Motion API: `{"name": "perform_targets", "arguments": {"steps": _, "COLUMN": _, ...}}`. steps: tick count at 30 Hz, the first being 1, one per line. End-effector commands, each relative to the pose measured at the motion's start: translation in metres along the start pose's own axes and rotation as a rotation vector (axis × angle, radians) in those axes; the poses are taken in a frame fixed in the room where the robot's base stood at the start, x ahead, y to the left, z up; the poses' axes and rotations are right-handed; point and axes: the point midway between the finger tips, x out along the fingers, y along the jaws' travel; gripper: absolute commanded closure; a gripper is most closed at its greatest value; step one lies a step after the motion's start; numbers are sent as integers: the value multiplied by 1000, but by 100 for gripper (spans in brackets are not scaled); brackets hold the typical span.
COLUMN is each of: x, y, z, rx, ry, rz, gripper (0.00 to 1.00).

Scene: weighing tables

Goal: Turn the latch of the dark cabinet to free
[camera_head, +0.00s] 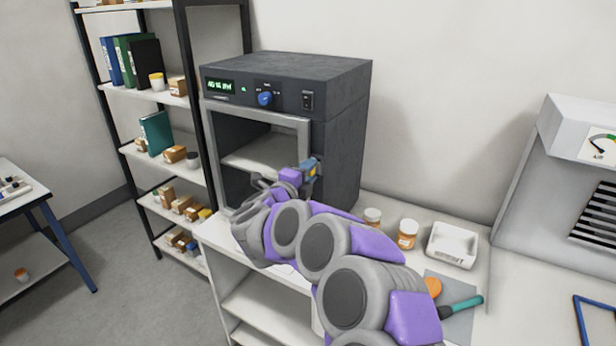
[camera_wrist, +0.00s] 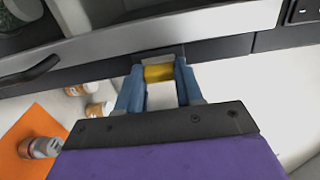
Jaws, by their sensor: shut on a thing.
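The dark cabinet (camera_head: 345,135) stands on the white bench, with its grey-framed front (camera_head: 258,115) facing the shelf rack side. A display, a blue knob (camera_head: 265,99) and a black switch are on its top panel. My gripper (camera_head: 311,168) is at the right edge of the front frame, partly hidden by my arm. In the wrist view my gripper (camera_wrist: 160,82) has its blue fingers shut on the yellow latch (camera_wrist: 158,72), against the cabinet's dark face (camera_wrist: 222,48). The latch's exact angle is hard to tell.
Two orange-labelled jars (camera_head: 407,234) and a white tray (camera_head: 452,244) stand right of the cabinet. A teal-handled tool (camera_head: 462,307) lies nearer. A shelf rack (camera_head: 172,97) stands at left. An orange sheet (camera_wrist: 30,140) and jars show in the wrist view.

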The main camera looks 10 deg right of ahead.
Motion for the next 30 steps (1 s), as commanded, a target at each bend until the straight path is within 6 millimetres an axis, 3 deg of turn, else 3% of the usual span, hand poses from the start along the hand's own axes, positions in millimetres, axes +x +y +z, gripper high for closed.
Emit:
{"name": "perform_targets", "arguments": {"steps": 11, "x": 0, "y": 5, "z": 0, "rx": 2, "ry": 1, "rz": 9, "gripper": 94}}
{"name": "perform_targets", "arguments": {"steps": 12, "x": 0, "y": 5, "z": 0, "rx": 2, "ry": 1, "rz": 9, "gripper": 62}}
{"name": "perform_targets", "arguments": {"steps": 18, "x": 0, "y": 4, "z": 0, "rx": 2, "ry": 1, "rz": 7, "gripper": 43}}
{"name": "perform_targets", "arguments": {"steps": 20, "x": 0, "y": 3, "z": 0, "rx": 3, "ry": 1, "rz": 6, "gripper": 38}}
{"name": "perform_targets", "arguments": {"steps": 30, "x": -7, "y": 1, "z": 0, "rx": 4, "ry": -2, "rz": 5, "gripper": 38}}
